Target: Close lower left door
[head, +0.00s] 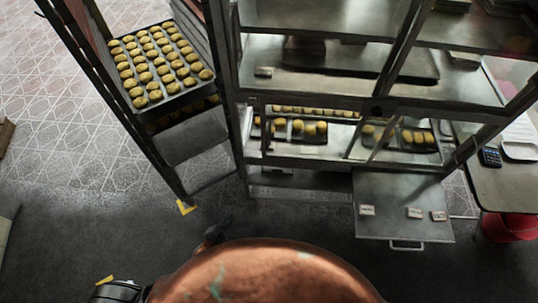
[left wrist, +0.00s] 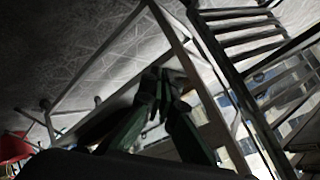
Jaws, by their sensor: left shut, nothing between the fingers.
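A metal shelved cabinet (head: 360,92) stands at the right in the head view. A flat metal panel (head: 405,218) with a bar handle juts out low at its right front. The lower left opening shows trays of round buns (head: 309,127) inside; I cannot clearly tell a left door from the frame. My right gripper is not in view.
A rack (head: 68,60) with a tray of buns (head: 158,66) stands at the left. A rounded copper surface (head: 260,275) hides the bottom centre. Dark floor (head: 110,225) is clear at lower left.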

